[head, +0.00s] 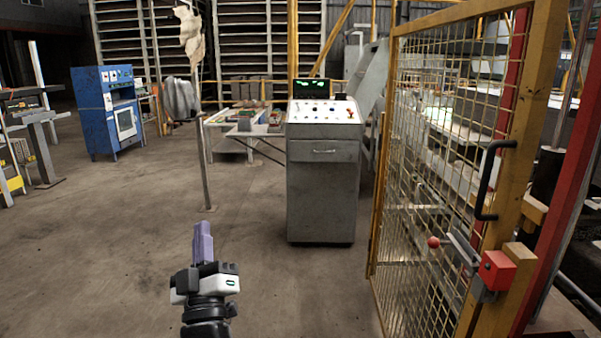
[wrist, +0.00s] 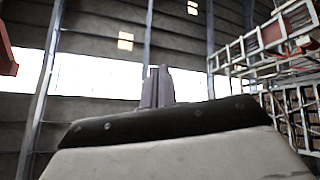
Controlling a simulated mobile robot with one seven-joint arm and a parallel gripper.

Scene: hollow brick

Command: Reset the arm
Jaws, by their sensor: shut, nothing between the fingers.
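My gripper (head: 203,228) stands at the lower middle-left of the head view, with its purple-grey fingers pointing up. The fingers are together and hold nothing. In the wrist view my gripper (wrist: 158,75) shows its fingers closed above the dark and white housing. It is in open space above the floor, apart from the cabinet and the gate.
A grey control cabinet (head: 322,190) stands ahead. A yellow mesh gate (head: 440,170) with a black handle (head: 487,180) and red latch box (head: 496,270) fills the right. A blue machine (head: 105,115) stands far left. The concrete floor (head: 110,250) is clear around my gripper.

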